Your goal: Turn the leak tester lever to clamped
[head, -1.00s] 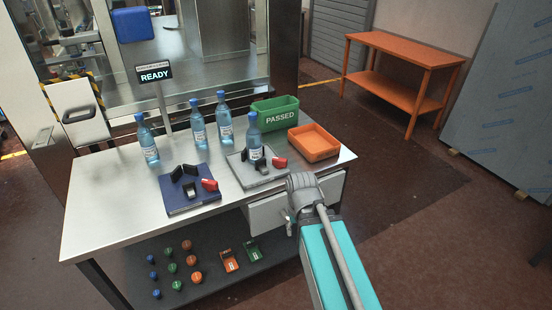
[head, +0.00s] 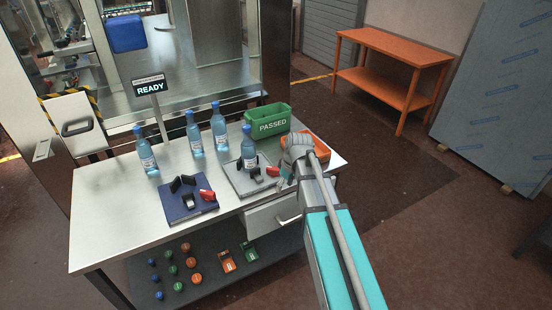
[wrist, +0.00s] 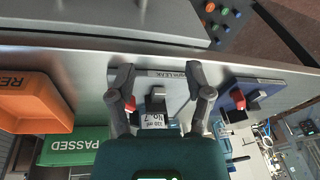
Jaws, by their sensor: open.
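The leak tester is a light grey plate (head: 240,180) on the steel bench, with a bottle (head: 249,148) standing in it and a red lever (head: 272,171) at its right. In the wrist view its plate edge (wrist: 165,73) reads "LEAK", and its red lever (wrist: 130,103) is partly hidden by the left finger. The label of its bottle (wrist: 153,121) shows between the fingers. My gripper (wrist: 158,70) is open, fingers apart, above the tester and not closed on anything. Whether the left finger touches the lever I cannot tell. In the head view my wrist hides most of the gripper.
A dark blue plate (head: 180,210) with its own red lever (head: 207,195) lies left of the tester. Several bottles stand behind. A green PASSED bin (head: 267,121) and an orange tray (wrist: 30,107) sit at the right. A sign (head: 150,87) reads READY.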

